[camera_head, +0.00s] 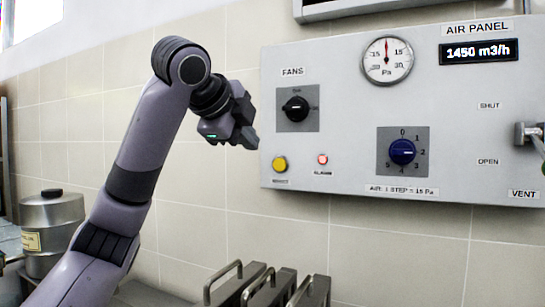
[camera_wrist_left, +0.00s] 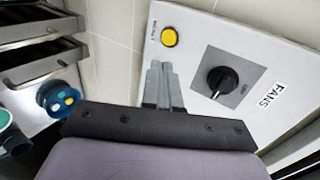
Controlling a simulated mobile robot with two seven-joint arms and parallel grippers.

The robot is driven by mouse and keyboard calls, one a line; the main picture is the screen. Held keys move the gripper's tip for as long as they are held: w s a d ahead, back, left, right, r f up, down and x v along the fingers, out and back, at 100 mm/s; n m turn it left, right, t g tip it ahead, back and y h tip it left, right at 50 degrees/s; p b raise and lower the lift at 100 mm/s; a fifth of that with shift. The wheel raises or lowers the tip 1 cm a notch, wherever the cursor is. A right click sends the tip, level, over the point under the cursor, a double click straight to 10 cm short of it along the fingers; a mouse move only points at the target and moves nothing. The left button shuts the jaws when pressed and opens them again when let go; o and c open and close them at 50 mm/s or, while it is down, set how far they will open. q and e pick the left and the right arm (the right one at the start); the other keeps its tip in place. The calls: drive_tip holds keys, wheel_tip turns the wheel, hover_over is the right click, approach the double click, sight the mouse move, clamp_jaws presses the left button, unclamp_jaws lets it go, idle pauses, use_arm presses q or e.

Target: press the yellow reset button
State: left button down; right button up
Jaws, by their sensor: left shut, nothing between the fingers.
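The yellow reset button (camera_head: 280,164) is a round button at the lower left of the grey air panel (camera_head: 345,120). It also shows in the left wrist view (camera_wrist_left: 169,37), just beyond my fingertips. My left gripper (camera_head: 254,138) is shut and empty, up and to the left of the button in the head view. In the left wrist view its closed fingers (camera_wrist_left: 160,68) point toward the button, with a gap in the picture between tips and button. The small label by the button is too blurred to read surely. My right gripper is not in view.
Near the button are a small red alarm button (camera_head: 322,159) and the black fans knob (camera_head: 296,108). A blue knob (camera_head: 402,151) and a gauge (camera_head: 387,60) sit further right. Metal handled items (camera_head: 270,286) stand below the panel, and a steel pot (camera_head: 52,228) stands at left.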

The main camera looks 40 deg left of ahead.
use_arm(q)
approach(279, 162)
wheel_tip(279, 162, down, 3)
drive_tip(key=w, duration=0.1)
drive_tip(key=w+p, duration=0.1)
drive_tip(key=w+a, duration=0.1)
drive_tip(key=shift+w+a+p, duration=0.2)
drive_tip(key=shift+w+p, duration=0.15)
drive_tip(key=shift+w, duration=0.05)
drive_tip(key=shift+w+a+f, duration=0.15)
drive_tip(key=shift+w+a, duration=0.05)
drive_tip(key=shift+w, duration=0.5)
